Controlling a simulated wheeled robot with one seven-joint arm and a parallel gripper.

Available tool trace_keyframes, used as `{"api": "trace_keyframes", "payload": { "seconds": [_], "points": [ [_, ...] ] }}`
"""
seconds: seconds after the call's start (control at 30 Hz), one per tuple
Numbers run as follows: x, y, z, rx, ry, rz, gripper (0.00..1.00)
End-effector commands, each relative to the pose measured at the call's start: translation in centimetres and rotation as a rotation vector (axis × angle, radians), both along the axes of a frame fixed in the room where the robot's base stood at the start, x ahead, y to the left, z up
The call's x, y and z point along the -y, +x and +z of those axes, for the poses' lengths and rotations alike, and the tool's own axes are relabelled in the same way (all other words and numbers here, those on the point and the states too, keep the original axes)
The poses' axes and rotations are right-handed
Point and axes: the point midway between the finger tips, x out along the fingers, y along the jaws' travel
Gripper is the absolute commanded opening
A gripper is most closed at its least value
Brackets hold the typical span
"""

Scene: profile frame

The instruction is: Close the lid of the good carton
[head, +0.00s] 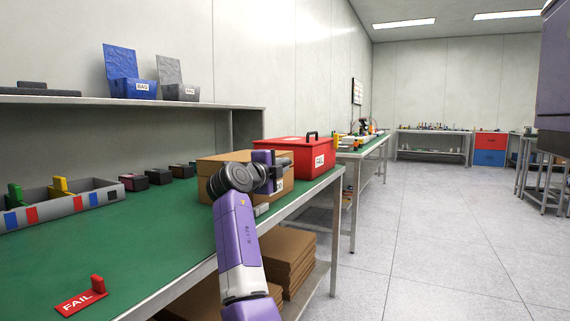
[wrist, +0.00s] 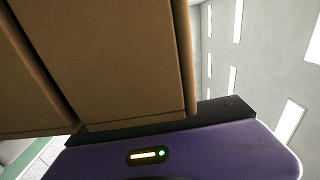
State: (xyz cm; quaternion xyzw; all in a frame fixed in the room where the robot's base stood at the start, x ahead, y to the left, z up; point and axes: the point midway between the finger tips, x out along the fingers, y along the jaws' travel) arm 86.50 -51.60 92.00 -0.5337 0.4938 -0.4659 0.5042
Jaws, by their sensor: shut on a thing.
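A brown cardboard carton (head: 214,166) stands on the green bench top, left of a red FAIL box (head: 300,158). I take it as the good carton; its label is mostly hidden behind my arm. My gripper (head: 279,168) is at the carton's right front side, by its upper edge. In the wrist view, brown cardboard panels (wrist: 115,60) fill the upper left, with a dark gap between two of them, right against my gripper. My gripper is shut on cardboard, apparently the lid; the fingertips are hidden. How far the lid stands open cannot be told.
The red box with a black handle stands close behind the carton. Small dark boxes (head: 160,177) and a grey divided tray (head: 62,204) lie to the left. A red FAIL marker (head: 81,297) lies at the near edge. Flat cardboard (head: 290,262) is stacked below. The right-hand floor (head: 450,230) is clear.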

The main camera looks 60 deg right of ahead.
Motion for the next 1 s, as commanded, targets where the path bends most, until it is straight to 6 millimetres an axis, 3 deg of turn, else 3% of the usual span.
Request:
{"api": "trace_keyframes", "payload": {
  "seconds": [0.1, 0.27, 0.3, 0.4, 0.77, 1.0],
  "points": [
    [-0.1, 0.0, -0.9, -0.004, 0.0, 0.003, 0.0],
    [-0.1, 0.0, -0.6, -0.004, 0.0, 0.002, 0.0],
    [-0.1, 0.0, -0.6, -0.004, -0.001, 0.002, 0.21],
    [0.0, 0.0, -0.6, -0.004, -0.001, 0.001, 0.34],
    [-0.6, -0.1, -0.5, -0.003, -0.001, 0.001, 0.34],
    [-4.2, -0.3, -0.4, -0.004, -0.002, 0.004, 0.34]
  ]
}}
